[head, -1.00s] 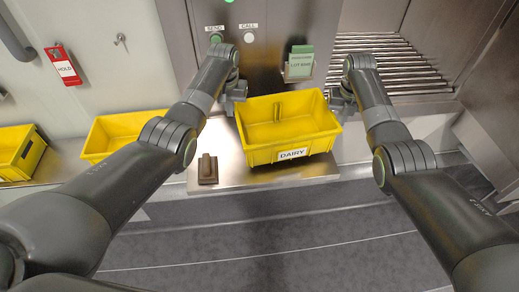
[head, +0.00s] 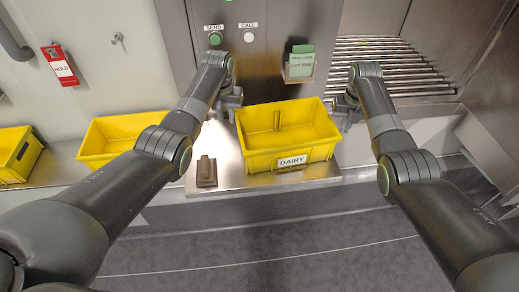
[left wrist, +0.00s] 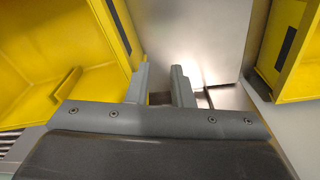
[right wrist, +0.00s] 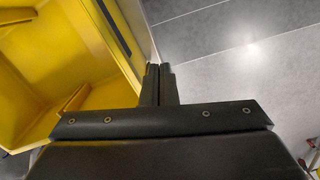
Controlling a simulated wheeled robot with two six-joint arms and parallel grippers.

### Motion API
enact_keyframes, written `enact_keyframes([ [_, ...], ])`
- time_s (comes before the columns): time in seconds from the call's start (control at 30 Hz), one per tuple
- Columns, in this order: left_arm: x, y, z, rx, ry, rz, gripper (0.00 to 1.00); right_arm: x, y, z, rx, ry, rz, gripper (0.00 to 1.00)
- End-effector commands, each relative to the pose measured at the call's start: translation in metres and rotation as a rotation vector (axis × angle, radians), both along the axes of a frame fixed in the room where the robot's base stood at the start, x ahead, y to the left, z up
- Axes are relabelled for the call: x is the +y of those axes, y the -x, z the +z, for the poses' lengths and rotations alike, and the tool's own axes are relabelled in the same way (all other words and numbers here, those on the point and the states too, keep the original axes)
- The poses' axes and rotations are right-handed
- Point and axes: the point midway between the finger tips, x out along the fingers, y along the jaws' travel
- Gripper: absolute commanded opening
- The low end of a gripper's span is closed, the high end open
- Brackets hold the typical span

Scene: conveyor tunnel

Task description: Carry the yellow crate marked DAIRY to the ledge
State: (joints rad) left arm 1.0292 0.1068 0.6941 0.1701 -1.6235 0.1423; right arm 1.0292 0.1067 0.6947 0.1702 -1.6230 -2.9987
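The yellow DAIRY crate (head: 262,163) sits upright on the steel ledge (head: 228,172), its white label facing me, and looks empty inside. My left gripper (head: 229,102) is beside its left end. In the left wrist view the crate (left wrist: 60,45) is left of my left gripper (left wrist: 161,80), whose fingers stand apart with nothing between them. My right gripper (head: 343,110) is beside the crate's right end. In the right wrist view the fingers of my right gripper (right wrist: 159,75) are together, just beside the crate's rim (right wrist: 115,40), with nothing visible between them.
A brown block (head: 206,172) lies on the ledge left of the crate. Two more yellow crates, one nearer (head: 105,140) and one at the far left (head: 15,155), stand along the wall. A roller conveyor (head: 385,70) is behind at right. A control panel with buttons (head: 215,39) stands behind.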

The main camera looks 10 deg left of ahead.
Motion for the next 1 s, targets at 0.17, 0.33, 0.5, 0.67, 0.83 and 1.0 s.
enact_keyframes([
  [0.17,0.001,0.000,0.000,0.001,-0.003,0.001,0.20,-0.001,0.000,0.000,0.001,0.003,-0.001,0.07],
  [0.33,0.002,0.000,0.000,0.001,-0.004,0.002,0.20,-0.002,0.000,-0.001,0.002,0.004,-0.002,0.20],
  [0.5,0.002,0.000,0.000,0.001,-0.005,0.003,0.20,-0.002,0.000,-0.001,0.002,0.005,-0.003,0.20],
  [0.67,0.002,0.000,0.008,-0.002,-0.004,0.003,0.20,-0.003,0.000,-0.001,0.002,0.005,-0.003,0.20],
  [0.83,0.002,0.001,0.036,-0.005,-0.004,0.002,0.20,-0.003,0.000,-0.001,0.002,0.005,-0.003,0.20],
  [1.0,0.003,0.004,0.074,-0.004,-0.005,0.003,0.20,-0.003,0.000,-0.001,0.002,0.005,-0.003,0.20],
])
